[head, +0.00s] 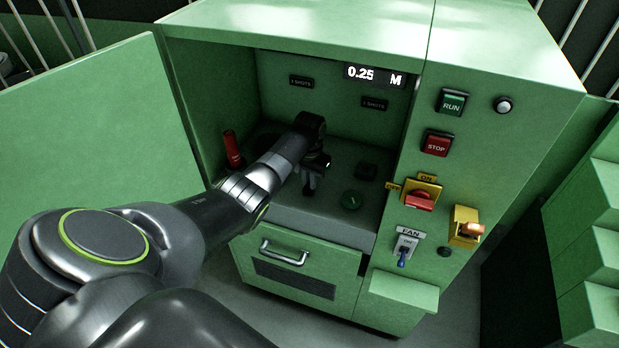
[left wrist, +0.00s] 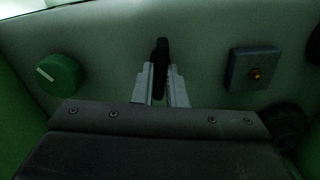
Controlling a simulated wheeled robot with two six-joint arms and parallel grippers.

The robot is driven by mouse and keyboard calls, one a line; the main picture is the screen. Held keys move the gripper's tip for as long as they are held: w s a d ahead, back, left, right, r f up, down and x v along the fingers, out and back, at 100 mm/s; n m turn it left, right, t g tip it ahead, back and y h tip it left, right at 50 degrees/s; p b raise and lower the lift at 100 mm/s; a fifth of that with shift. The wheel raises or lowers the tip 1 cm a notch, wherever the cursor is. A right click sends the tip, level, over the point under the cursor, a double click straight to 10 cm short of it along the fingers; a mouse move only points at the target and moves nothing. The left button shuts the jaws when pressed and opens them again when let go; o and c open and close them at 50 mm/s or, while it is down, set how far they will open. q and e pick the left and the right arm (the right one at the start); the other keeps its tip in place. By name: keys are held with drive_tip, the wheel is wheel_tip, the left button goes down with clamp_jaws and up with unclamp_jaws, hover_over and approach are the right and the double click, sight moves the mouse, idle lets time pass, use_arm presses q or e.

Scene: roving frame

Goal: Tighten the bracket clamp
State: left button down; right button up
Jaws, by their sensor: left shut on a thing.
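My left arm reaches into the open bay of the green cabinet. My left gripper (head: 311,182) is low in the bay, over its dark floor. In the left wrist view the two pale fingers (left wrist: 161,76) are closed around a slim black handle (left wrist: 161,52), which stands up between them. I take it for the bracket clamp's handle; the rest of the clamp cannot be made out. In the head view my gripper hides the handle. My right gripper is out of view.
A green knob (head: 351,201) and a dark square block (head: 367,171) sit right of the gripper. A red cylinder (head: 232,149) stands at the bay's left. The open door (head: 95,125) is at left; a switch panel (head: 437,144) is at right.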

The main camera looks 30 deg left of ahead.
use_arm(q)
drive_tip(key=m+p, duration=0.1)
drive_tip(key=m, duration=0.2)
drive_tip(key=shift+r+m, duration=0.15)
drive_tip(key=shift+m, duration=0.15)
drive_tip(key=m+p, duration=0.1)
drive_tip(key=m, duration=0.2)
drive_tip(key=shift+m, duration=0.3)
drive_tip(key=m, duration=0.4)
drive_tip(key=shift+m, duration=2.2)
drive_tip(key=c, duration=1.5)
unclamp_jaws()
drive_tip(key=shift+o, duration=0.2)
